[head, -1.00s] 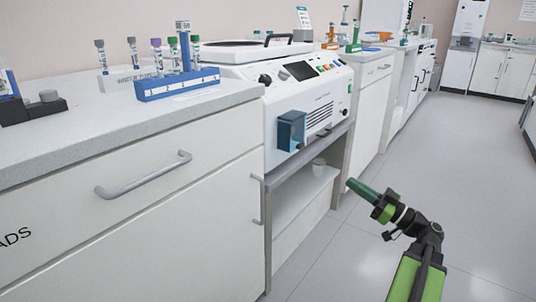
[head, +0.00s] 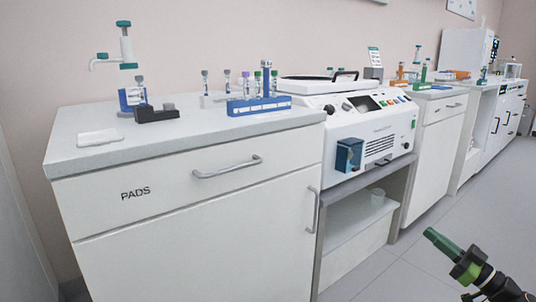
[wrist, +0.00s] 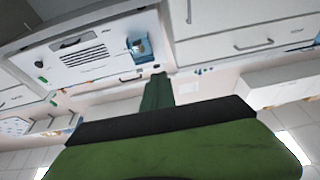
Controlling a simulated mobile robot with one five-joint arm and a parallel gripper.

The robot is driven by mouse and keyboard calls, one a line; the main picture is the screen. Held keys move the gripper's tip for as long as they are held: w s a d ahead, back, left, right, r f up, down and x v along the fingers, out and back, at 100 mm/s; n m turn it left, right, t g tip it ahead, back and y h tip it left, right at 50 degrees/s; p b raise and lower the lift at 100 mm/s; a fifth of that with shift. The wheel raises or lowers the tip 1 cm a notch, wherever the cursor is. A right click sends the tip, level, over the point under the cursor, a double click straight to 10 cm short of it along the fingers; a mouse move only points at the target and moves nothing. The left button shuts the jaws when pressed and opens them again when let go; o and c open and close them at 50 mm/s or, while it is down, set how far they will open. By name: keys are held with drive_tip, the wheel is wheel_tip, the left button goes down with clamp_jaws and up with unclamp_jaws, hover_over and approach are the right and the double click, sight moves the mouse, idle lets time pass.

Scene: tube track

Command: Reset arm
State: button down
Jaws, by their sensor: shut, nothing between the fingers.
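My gripper (head: 436,241) is at the lower right of the head view, over the floor in front of the cabinets. Its dark green fingers are shut with nothing between them, and they point up and to the left. In the wrist view the gripper (wrist: 157,88) points toward the picture's top, apart from the counter and the machine. That view appears upside down or steeply tilted.
A white bench with a PADS drawer (head: 135,194) holds a blue tube rack (head: 258,106), a dark block (head: 158,113) and a dispenser bottle (head: 130,75). A white machine (head: 380,129) stands right of it. The grey floor (head: 400,262) is clear.

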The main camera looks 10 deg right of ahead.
drive_tip(key=w+a+r+n+g+y+p, duration=0.25)
drive_tip(key=w+a, duration=0.25)
drive_tip(key=a, duration=0.3)
drive_tip(key=w+a+r+n+g+y+p, duration=0.1)
drive_tip(key=w+a+r+g+y+p, duration=0.15)
drive_tip(key=w+a, duration=0.4)
drive_tip(key=w+a+f+n+g+p, duration=0.1)
drive_tip(key=a+g+p, duration=0.2)
drive_tip(key=a, duration=0.7)
drive_tip(key=w+a+f+n+g+p, duration=0.1)
drive_tip(key=a+n+g+p, duration=0.15)
drive_tip(key=a, duration=0.85)
drive_tip(key=s+a+f+m+g+h+p, duration=0.1)
drive_tip(key=a+f+g+p, duration=0.2)
drive_tip(key=a, duration=0.3)
drive_tip(key=s+a+f+g+h+p, duration=0.1)
drive_tip(key=a+f+g+h+p, duration=0.15)
drive_tip(key=a, duration=0.35)
drive_tip(key=s+a+f+m+g+h+p, duration=0.1)
drive_tip(key=s+f+m+g+h+p, duration=0.2)
drive_tip(key=f+h, duration=0.35)
drive_tip(key=s+d+f+m+h+b, duration=0.15)
drive_tip(key=d+f+m+h, duration=0.3)
drive_tip(key=d+m, duration=0.5)
wheel_tip(320, 180, up, 38)
drive_tip(key=d+p, duration=0.1)
drive_tip(key=p, duration=3.7)
drive_tip(key=shift+s+r+n+h, duration=0.25)
drive_tip(key=shift+n+h, duration=0.1)
drive_tip(key=shift+h, duration=0.1)
